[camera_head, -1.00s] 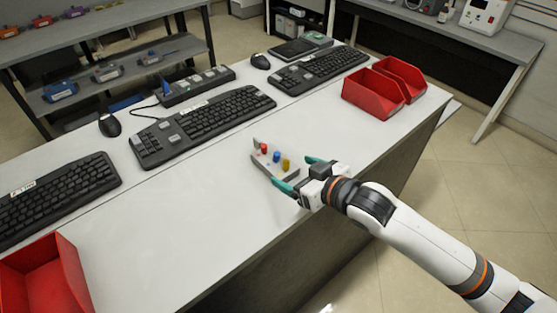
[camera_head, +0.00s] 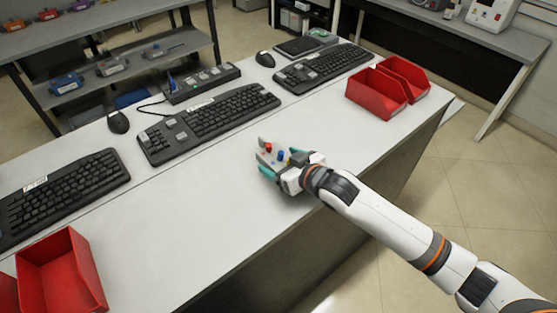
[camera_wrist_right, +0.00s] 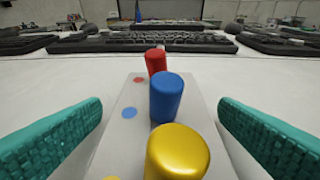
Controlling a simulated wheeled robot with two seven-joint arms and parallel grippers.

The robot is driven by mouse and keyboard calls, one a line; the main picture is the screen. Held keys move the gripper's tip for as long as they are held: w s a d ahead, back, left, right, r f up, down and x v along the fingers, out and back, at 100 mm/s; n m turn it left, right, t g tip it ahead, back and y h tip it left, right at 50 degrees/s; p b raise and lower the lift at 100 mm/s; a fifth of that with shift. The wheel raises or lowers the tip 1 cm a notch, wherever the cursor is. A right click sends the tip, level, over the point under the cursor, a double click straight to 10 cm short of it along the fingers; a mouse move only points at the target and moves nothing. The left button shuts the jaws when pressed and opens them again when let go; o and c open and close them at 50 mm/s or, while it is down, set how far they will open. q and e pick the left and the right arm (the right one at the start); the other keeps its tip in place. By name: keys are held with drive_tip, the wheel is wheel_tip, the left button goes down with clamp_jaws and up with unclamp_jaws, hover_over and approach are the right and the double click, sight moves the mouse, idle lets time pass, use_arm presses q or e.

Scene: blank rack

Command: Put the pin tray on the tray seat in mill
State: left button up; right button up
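The pin tray (camera_head: 266,145) is a small light-grey block on the white bench, near its front edge. In the right wrist view the tray (camera_wrist_right: 118,132) runs away from the camera and carries a red pin (camera_wrist_right: 155,61), a blue pin (camera_wrist_right: 166,97) and a yellow pin (camera_wrist_right: 177,152), with coloured dots beside them. My right gripper (camera_head: 277,166) is at the tray's near end. Its teal fingers stand on either side of the tray, with a visible gap at each side. The tray seat and the mill cannot be made out. My left gripper is out of view.
Black keyboards (camera_head: 212,121) and mice line the back of the bench. Red bins stand at the right (camera_head: 377,95) and front left (camera_head: 62,272). The white bench top (camera_head: 180,205) left of the tray is clear. A white device (camera_head: 489,12) sits on another bench.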

drive_tip(key=c, duration=1.2)
wheel_tip(320, 180, up, 10)
drive_tip(key=shift+f+b, duration=0.1)
drive_tip(key=shift+b, duration=0.85)
drive_tip(key=s+d+f+m+h, duration=0.1)
drive_tip(key=d, duration=0.1)
drive_tip(key=s+d+f+m+t+h+b, duration=0.1)
drive_tip(key=s+f, duration=0.1)
drive_tip(key=s+d+f, duration=0.1)
drive_tip(key=d, duration=0.1)
drive_tip(key=shift+s+d+f+m+h+b, duration=0.15)
drive_tip(key=shift+d+f+m+h+b, duration=0.15)
drive_tip(key=shift+m+h+b, duration=0.1)
drive_tip(key=s+d+m+h, duration=0.1)
drive_tip(key=s+d, duration=0.1)
drive_tip(key=d, duration=0.1)
drive_tip(key=s+d+f+m+t+h+b, duration=0.1)
drive_tip(key=s+d+m+h, duration=0.1)
drive_tip(key=d, duration=0.1)
drive_tip(key=s+d+f+m+h, duration=0.1)
drive_tip(key=s+d+h, duration=0.1)
drive_tip(key=d, duration=0.1)
drive_tip(key=shift+s+d+t+b, duration=0.25)
drive_tip(key=shift+d+t+b, duration=0.05)
drive_tip(key=shift+d, duration=0.1)
drive_tip(key=shift+r, duration=0.1)
